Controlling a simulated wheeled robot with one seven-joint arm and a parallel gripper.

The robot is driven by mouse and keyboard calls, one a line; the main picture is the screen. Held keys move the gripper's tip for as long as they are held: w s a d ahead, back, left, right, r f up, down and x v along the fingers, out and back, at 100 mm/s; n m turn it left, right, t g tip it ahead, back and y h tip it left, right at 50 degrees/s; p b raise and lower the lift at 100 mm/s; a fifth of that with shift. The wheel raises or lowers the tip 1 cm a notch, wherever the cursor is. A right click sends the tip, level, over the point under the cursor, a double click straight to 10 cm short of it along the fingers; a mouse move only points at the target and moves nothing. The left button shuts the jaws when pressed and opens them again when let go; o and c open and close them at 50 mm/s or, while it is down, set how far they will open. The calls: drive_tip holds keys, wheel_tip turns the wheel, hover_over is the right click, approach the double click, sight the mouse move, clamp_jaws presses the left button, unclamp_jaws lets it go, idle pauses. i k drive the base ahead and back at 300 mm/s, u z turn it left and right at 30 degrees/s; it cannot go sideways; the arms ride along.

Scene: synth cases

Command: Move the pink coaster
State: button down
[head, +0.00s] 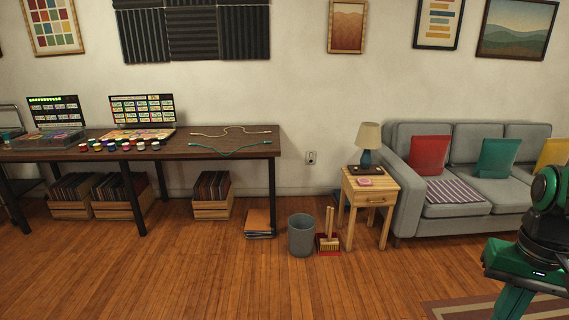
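A small pink item (365,181), which looks like the pink coaster, lies on top of a light wooden side table (385,188). The table stands between the grey bin and the sofa. A lamp with a beige shade (368,137) and a teal base stands behind the pink item. A dark flat object (363,169) lies around the lamp's foot, too small to make out. Part of my green and black arm shows at the right edge, but my gripper is not in view.
A grey bin (301,236) and a red dustpan with a brush (327,243) stand on the floor left of the side table. A grey sofa (404,197) stands right of it. A long dark table (230,142) fills the left. The wooden floor in front (250,285) is clear.

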sight(365, 181)
drive_tip(key=z, duration=0.1)
drive_tip(key=i, duration=2.2)
drive_tip(key=z, duration=0.35)
drive_tip(key=i, duration=1.4)
drive_tip(key=z, duration=0.2)
